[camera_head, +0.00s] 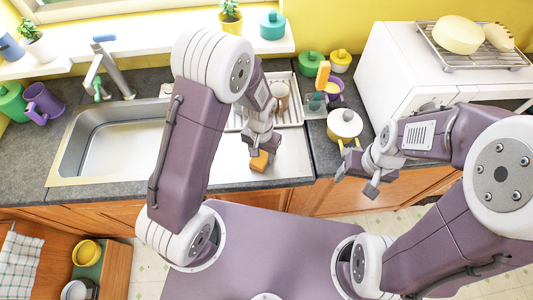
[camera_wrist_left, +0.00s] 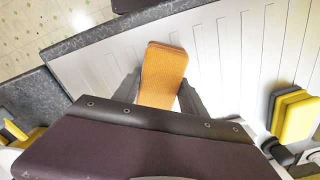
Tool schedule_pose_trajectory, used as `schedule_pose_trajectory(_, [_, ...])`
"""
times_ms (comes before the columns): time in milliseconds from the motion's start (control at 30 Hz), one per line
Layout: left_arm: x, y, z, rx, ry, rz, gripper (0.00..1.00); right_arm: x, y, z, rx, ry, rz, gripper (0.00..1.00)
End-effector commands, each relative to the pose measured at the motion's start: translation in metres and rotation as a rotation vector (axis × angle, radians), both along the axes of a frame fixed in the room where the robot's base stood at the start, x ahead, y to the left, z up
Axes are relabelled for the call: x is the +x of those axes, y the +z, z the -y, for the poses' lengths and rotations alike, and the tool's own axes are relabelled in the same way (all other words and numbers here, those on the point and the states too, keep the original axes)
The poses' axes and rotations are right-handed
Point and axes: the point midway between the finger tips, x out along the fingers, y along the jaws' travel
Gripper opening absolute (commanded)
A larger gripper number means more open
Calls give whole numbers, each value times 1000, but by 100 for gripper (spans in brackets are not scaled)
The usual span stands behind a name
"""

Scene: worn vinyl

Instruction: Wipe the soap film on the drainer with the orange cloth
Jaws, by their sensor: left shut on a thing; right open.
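The orange cloth (camera_head: 259,161) is a small folded block held in my left gripper (camera_head: 257,148), over the ridged drainer (camera_head: 288,158) to the right of the sink. In the left wrist view, the cloth (camera_wrist_left: 162,75) sits between the fingers of my left gripper (camera_wrist_left: 158,92), above the pale drainer (camera_wrist_left: 225,60) near its front edge. I cannot tell whether the cloth touches the drainer. No soap film can be made out clearly on the drainer. My right gripper (camera_head: 357,172) is open and empty, in front of the counter's edge.
A white dish rack (camera_head: 293,100) stands behind the drainer. A yellow and black sponge (camera_wrist_left: 294,115) shows in the left wrist view. The sink (camera_head: 115,145) is empty.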

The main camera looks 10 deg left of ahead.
Motion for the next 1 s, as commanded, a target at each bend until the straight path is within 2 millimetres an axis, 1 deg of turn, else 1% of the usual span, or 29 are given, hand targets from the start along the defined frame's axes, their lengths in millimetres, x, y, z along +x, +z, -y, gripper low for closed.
schedule_pose_trajectory(200, [-6, 0, -20, 0, 2, -2, 17, 0, 1, 0, 0, 0, 0, 71])
schedule_pose_trajectory(400, [-10, 0, -35, 0, 2, -1, 17, 0, 1, 0, 0, 0, 0, 71])
schedule_pose_trajectory(767, [-11, 0, -38, 0, -1, -1, 17, 0, 1, 0, 0, 0, 0, 71])
schedule_pose_trajectory(867, [-13, 0, -43, 0, 2, -2, 17, 0, 2, 0, 0, 0, 0, 71])
schedule_pose_trajectory(1000, [-16, 0, -56, 1, 3, -3, 17, 0, 2, 0, 0, 0, 0, 71])
